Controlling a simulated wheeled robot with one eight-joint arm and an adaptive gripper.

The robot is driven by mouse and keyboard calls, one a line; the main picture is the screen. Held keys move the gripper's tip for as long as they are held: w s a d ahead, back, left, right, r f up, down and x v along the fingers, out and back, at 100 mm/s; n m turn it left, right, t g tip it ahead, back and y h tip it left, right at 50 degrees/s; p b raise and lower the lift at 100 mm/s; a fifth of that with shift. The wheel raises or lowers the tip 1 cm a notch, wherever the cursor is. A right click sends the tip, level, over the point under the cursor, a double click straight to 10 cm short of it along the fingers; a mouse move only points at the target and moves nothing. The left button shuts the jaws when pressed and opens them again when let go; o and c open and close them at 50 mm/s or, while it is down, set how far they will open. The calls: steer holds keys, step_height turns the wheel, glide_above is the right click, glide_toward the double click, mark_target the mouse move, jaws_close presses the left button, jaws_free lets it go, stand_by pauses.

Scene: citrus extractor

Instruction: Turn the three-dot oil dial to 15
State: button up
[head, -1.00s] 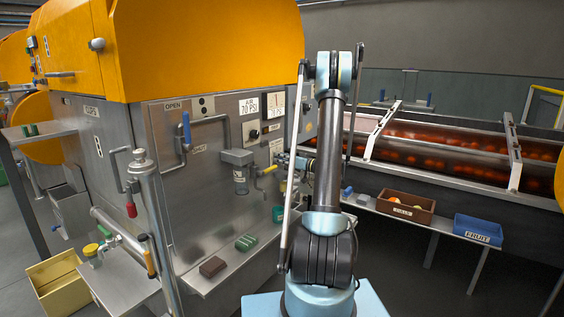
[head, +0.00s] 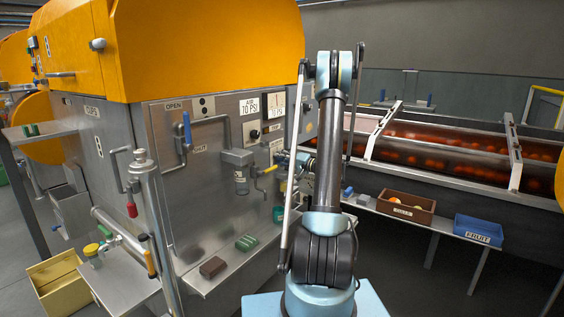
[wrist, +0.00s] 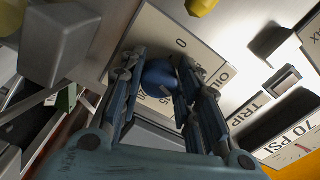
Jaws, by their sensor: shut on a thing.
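A round dark blue dial knob (wrist: 160,78) shows in the wrist view on a pale scale plate (wrist: 153,30) marked OIL. The marks 0, 15 and 20 are partly readable around the knob. My gripper (wrist: 160,72) has one finger on each side of the knob and is shut on it. The fingers cover parts of the scale. I cannot make out the knob's pointer or any three-dot mark. In the head view, my gripper (head: 301,163) is small at the right end of the steel panel, partly behind my arm, and the dial is hidden.
The steel panel (head: 205,215) carries a yellow-handled valve (head: 266,171) and a blue lever (head: 187,130) left of my gripper. In the wrist view, a grey box (wrist: 60,45) and a yellow part (wrist: 201,6) stand close by. A shelf with a brown crate (head: 405,208) is at right.

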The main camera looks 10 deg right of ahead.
steer(key=m, duration=0.5)
steer(key=shift+w+d, duration=0.1)
steer(key=shift+d, duration=0.05)
steer(key=shift+m, duration=0.5)
steer(key=o, duration=1.1)
steer(key=shift+c, duration=0.2)
steer(key=v, duration=1.2)
